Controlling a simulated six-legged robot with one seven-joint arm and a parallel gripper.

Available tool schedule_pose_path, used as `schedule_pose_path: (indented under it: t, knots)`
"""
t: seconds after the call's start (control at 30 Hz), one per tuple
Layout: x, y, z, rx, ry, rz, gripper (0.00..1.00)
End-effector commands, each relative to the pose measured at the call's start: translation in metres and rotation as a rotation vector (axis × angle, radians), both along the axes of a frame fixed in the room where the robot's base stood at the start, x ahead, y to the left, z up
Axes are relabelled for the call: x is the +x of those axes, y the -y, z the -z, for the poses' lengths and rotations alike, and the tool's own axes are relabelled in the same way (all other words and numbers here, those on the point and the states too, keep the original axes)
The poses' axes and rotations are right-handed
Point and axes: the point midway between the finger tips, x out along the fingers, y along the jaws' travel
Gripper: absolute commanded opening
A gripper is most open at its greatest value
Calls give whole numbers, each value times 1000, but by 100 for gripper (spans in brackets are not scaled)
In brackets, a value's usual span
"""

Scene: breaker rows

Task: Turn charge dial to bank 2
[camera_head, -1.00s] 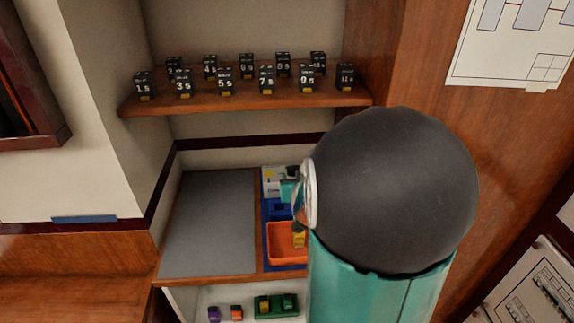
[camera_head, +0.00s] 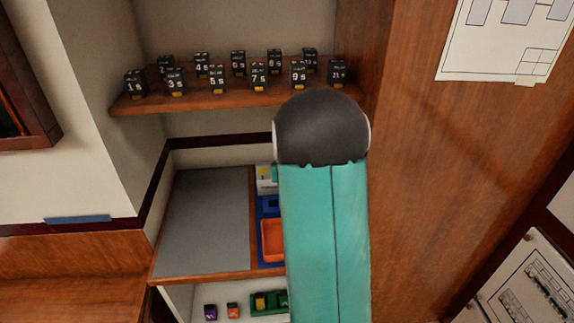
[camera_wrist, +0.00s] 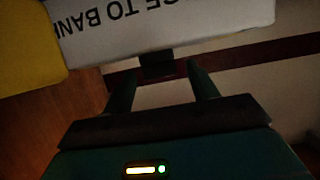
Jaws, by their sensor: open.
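In the wrist view a white panel (camera_wrist: 170,28) carries upside-down letters that read in part "GE TO BAN". A yellow part (camera_wrist: 25,50) lies at its left. A small dark block (camera_wrist: 157,66) sits at the panel's lower edge; I cannot tell whether it is the dial. My gripper (camera_wrist: 152,70) is open, its fingers on either side of this block; contact is unclear. In the head view a white box with a yellow mark (camera_head: 265,174) stands on the counter, partly covered by my arm. My gripper is hidden there, and no dial setting is readable.
A shelf (camera_head: 230,101) holds several numbered black blocks (camera_head: 217,78). An orange bin (camera_head: 271,240) stands on a blue base beside my arm. The grey counter area (camera_head: 205,220) is clear. Small coloured pieces (camera_head: 232,310) lie below. A wooden wall (camera_head: 430,180) bounds the right.

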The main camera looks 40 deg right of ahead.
Motion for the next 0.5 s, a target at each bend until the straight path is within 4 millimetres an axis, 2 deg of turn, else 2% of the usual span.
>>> schedule_pose_path:
  t: [0.17, 0.4, 0.5]
  knots:
    - [0, 0, 0, 0, 0, 0, 58]
    - [0, 0, 0, 0, 0, 0, 13]
    - [0, 0, 0, 0, 0, 0, 14]
